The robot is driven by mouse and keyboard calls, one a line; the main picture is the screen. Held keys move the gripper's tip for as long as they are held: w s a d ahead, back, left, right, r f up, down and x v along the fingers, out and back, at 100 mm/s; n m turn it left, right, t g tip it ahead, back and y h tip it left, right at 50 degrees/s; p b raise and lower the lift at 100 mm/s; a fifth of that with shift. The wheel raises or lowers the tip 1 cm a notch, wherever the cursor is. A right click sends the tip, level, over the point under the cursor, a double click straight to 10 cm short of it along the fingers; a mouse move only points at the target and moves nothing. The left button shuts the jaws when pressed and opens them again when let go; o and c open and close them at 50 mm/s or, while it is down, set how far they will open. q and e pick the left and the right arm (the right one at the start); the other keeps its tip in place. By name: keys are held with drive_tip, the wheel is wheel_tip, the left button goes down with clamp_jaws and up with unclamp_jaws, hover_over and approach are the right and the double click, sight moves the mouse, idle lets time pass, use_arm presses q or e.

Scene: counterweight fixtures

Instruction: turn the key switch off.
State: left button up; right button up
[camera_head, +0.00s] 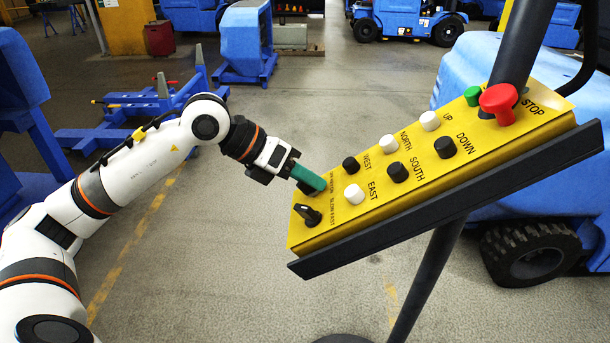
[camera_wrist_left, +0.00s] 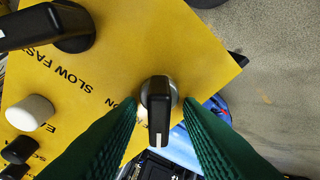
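The yellow control panel (camera_head: 376,184) is tilted, with labelled buttons on its face. In the left wrist view the key switch (camera_wrist_left: 159,112) has a black handle with a white line and a silver ring, near the panel's edge. My left gripper (camera_head: 314,181) has green fingers and is at the panel's left end. In the left wrist view its fingers (camera_wrist_left: 158,104) are open, one on each side of the key handle, with gaps visible. In the head view the fingers mostly hide the key switch. My right gripper is not in view.
A black selector knob (camera_head: 306,215) by the SLOW FAST label sits close to the left gripper. White and black buttons and a red STOP button (camera_head: 499,103) lie further along the panel. A dark post (camera_head: 428,275) supports it. Blue machines stand around; open floor lies left.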

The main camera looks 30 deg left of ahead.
use_arm(q)
drive_tip(key=b+v, duration=0.4)
drive_tip(key=v, duration=0.8)
